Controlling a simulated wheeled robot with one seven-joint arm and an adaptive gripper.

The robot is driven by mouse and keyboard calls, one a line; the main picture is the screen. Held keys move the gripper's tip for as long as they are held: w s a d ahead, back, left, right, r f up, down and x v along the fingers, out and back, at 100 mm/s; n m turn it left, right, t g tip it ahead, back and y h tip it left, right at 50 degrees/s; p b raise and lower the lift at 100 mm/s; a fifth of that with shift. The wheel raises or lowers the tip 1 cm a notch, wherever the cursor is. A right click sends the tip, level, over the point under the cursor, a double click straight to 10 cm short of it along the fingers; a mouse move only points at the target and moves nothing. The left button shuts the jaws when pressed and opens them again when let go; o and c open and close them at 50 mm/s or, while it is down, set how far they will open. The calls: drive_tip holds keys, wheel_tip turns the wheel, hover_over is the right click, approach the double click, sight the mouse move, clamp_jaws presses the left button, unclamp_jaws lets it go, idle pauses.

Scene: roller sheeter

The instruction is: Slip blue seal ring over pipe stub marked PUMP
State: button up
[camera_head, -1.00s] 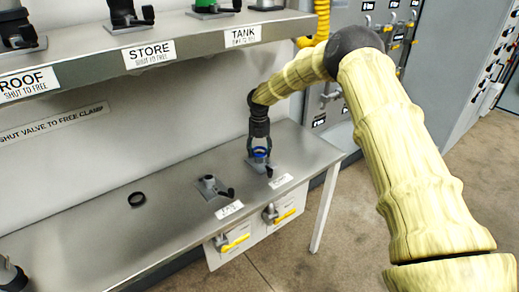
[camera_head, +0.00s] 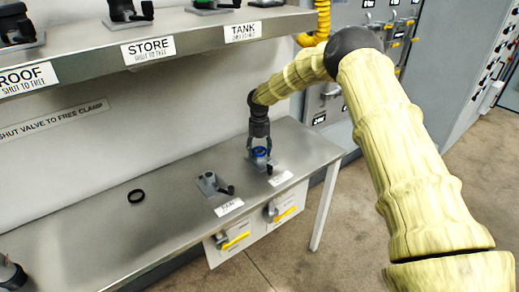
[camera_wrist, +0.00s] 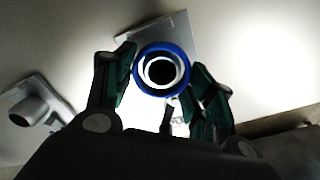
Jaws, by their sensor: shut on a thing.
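The blue seal ring (camera_head: 260,152) is between the fingers of my gripper (camera_head: 259,156), which is shut on it, at the right pipe stub on the steel bench. In the wrist view, the ring (camera_wrist: 138,72) lies between the fingertips of my gripper (camera_wrist: 166,82) and circles the pale rim and dark bore of the pipe stub (camera_wrist: 146,74). How far down it sits on the stub I cannot tell. The small label (camera_head: 280,177) in front of this stub is too blurred to read for certain.
A second stub (camera_head: 209,182) with a valve handle stands to the left, and a black ring (camera_head: 136,196) lies on the bench (camera_head: 80,235). The shelf above (camera_head: 190,32) carries valved stubs labelled ROOF, STORE and TANK. A wall (camera_head: 200,110) stands close behind.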

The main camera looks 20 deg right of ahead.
drive_tip(key=o, duration=1.2)
drive_tip(key=shift+c, duration=0.2)
drive_tip(key=shift+r, duration=3.7)
drive_tip(key=shift+d, duration=0.15)
